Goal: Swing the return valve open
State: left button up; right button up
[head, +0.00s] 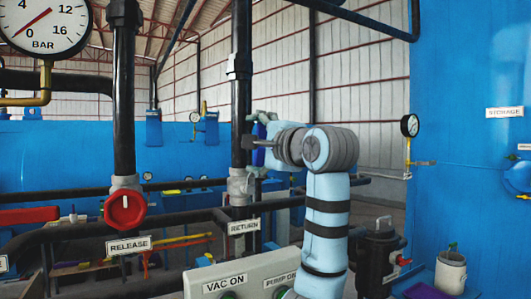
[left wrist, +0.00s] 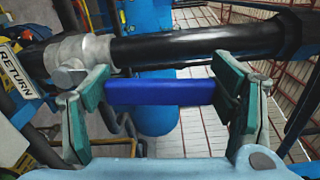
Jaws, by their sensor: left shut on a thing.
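The return valve has a grey body (head: 240,185) on a black vertical pipe, above the RETURN label (head: 243,227). In the left wrist view its grey body (left wrist: 85,52) is at the upper left, with the label (left wrist: 17,72) beside it. Its blue handle (left wrist: 160,92) lies alongside the pipe there; in the head view the dark blue handle (head: 258,131) shows just right of the pipe. My left gripper (left wrist: 160,95) is shut on the handle, one green finger at each side. In the head view my wrist partly hides it. My right gripper is out of view.
A red round release valve (head: 125,209) stands on the pipe to the left, with a large pressure gauge (head: 42,25) above left. A panel (head: 245,272) with VAC ON and PUMP ON labels is below. A blue tank (head: 465,150) fills the right side.

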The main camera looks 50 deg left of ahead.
pick_arm(q)
jog(key=shift+s+a+n+b, duration=0.1)
jog(key=shift+s+n+b, duration=0.2)
jog(key=shift+s+n, duration=0.4)
jog(key=shift+w, duration=0.1)
jog(key=shift+f, duration=0.1)
jog(key=o, duration=1.7)
jog(key=v, duration=1.1)
jog(key=shift+d, duration=0.35)
jog(key=shift+d, duration=0.1)
